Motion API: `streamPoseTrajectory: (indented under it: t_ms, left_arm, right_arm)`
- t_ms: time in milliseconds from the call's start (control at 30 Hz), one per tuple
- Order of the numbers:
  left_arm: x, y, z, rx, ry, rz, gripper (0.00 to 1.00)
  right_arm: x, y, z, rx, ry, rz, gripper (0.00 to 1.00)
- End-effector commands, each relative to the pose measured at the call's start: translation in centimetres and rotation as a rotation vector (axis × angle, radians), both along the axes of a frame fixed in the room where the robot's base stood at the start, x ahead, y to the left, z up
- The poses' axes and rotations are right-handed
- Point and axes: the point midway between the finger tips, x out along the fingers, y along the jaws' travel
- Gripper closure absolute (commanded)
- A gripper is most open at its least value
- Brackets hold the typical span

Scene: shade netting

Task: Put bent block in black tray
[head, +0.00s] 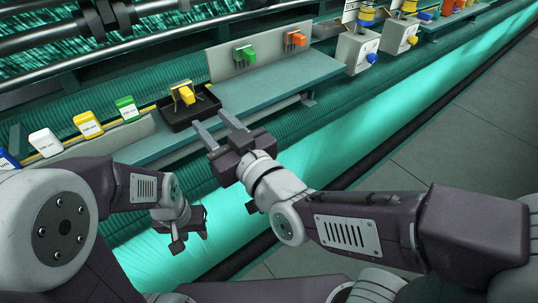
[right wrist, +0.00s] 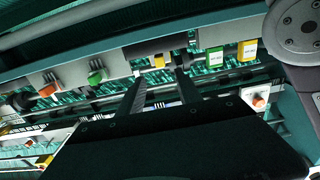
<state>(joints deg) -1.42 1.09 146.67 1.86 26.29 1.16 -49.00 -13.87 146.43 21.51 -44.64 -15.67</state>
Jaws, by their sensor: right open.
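A yellow bent block (head: 185,94) sits in the black tray (head: 208,100) on the teal ledge in the head view. It looks tilted, with its lower part partly hidden by the tray's rim. My right gripper (head: 212,127) is open and empty in front of the tray, its fingers pointing toward it. In the right wrist view the yellow block (right wrist: 159,61) shows beyond the gap between the open fingers (right wrist: 161,78), apart from them. My left gripper (head: 188,238) hangs low, away from the tray; its jaw opening is unclear.
Green (head: 249,55) and orange (head: 296,39) knobs are on a grey panel behind the ledge. White, yellow and green labelled blocks (head: 88,125) stand left of the tray. The ledge (head: 270,85) right of the tray is clear.

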Motion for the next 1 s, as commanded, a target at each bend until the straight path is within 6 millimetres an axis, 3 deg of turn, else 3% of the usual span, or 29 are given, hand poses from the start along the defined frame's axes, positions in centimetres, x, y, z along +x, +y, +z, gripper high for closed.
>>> streamPoseTrajectory:
  t_ms: [133, 167, 233, 300, 367, 433, 533, 600, 700, 1000]
  left_arm:
    - [0.0, 0.0, 0.0, 0.000, 0.000, 0.000, 0.64]
    - [0.0, 0.0, 0.0, 0.000, 0.000, 0.000, 0.64]
    - [0.0, 0.0, 0.0, 0.000, 0.000, 0.000, 0.64]
    - [0.0, 0.0, 0.0, 0.000, 0.000, 0.000, 0.64]
    - [0.0, 0.0, 0.0, 0.000, 0.000, 0.000, 0.64]
    - [0.0, 0.0, 0.0, 0.000, 0.000, 0.000, 0.64]
    - [0.0, 0.0, 0.0, 0.000, 0.000, 0.000, 0.64]
    - [0.0, 0.0, 0.0, 0.000, 0.000, 0.000, 0.64]
    - [0.0, 0.0, 0.0, 0.000, 0.000, 0.000, 0.64]
    - [0.0, 0.0, 0.4, 0.000, 0.000, 0.000, 0.64]
  right_arm:
    - [0.5, -0.4, -0.9, -0.019, 0.026, -0.010, 0.59]
    - [1.0, -0.8, -2.0, -0.040, 0.059, -0.020, 0.59]
    - [2.6, -3.1, -6.5, -0.122, 0.199, -0.066, 0.59]
    - [3.6, -7.2, -12.7, -0.221, 0.416, -0.139, 0.59]
    - [3.0, -11.4, -17.8, -0.291, 0.625, -0.211, 0.59]
    - [0.9, -16.3, -22.7, -0.346, 0.866, -0.297, 0.59]
    - [-3.5, -21.8, -27.0, -0.387, 1.163, -0.403, 0.59]
    - [-6.3, -24.1, -28.4, -0.397, 1.309, -0.452, 0.59]
    - [-8.5, -25.6, -29.1, -0.402, 1.417, -0.486, 0.59]
    - [-8.8, -25.7, -28.8, -0.404, 1.433, -0.488, 0.59]
